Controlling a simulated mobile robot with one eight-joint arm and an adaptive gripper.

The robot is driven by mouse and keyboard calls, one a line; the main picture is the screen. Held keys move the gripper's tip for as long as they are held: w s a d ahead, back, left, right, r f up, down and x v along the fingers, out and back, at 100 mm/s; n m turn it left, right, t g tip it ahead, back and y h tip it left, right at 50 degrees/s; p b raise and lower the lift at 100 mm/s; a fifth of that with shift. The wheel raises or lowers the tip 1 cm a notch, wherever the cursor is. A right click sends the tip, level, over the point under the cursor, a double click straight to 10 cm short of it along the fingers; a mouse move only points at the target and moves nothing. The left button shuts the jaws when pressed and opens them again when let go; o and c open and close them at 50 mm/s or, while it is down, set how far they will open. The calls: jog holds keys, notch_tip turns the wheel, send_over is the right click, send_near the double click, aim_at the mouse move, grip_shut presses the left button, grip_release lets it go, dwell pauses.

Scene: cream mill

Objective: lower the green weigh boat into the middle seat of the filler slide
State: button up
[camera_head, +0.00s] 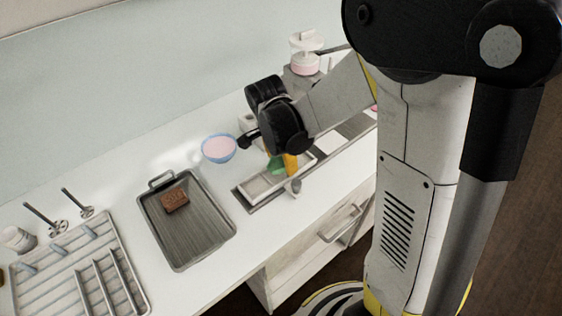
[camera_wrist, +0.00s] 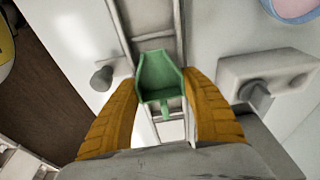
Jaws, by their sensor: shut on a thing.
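The green weigh boat (camera_wrist: 163,72) is between the two orange fingers of my gripper (camera_wrist: 162,88) in the wrist view. My gripper is shut on it. The filler slide (camera_wrist: 183,28) is a long grey frame with pale seats split by cross bars. The boat is over the slide and hides part of it; I cannot tell whether it touches a seat. In the head view the boat (camera_head: 276,165) shows as a small green patch beside the orange fingers (camera_head: 291,163), above the slide (camera_head: 243,192).
A grey knob (camera_wrist: 102,78) stands left of the slide, and a pale block (camera_wrist: 232,72) with a grey knob stands right. A blue bowl (camera_head: 219,160) holds something pink. A metal tray (camera_head: 200,225) with a brown block (camera_head: 174,199) and a rack (camera_head: 75,268) lie to the left.

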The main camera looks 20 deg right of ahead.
jog(key=shift+w+d+f, duration=0.1)
jog(key=shift+f, duration=0.4)
jog(key=shift+b, duration=0.35)
jog(key=shift+f+b, duration=0.35)
jog(key=shift+b, duration=0.1)
dwell(0.5)
jog(key=shift+o, duration=0.2)
jog(key=shift+s+f+b, duration=0.25)
jog(key=shift+f+b, duration=0.15)
jog(key=shift+o, duration=0.2)
jog(key=shift+f, duration=0.1)
jog(key=shift+f, duration=0.1)
jog(key=shift+w+a+f+b, duration=0.1)
jog(key=shift+a+f+b, duration=0.1)
jog(key=shift+f+b, duration=0.6)
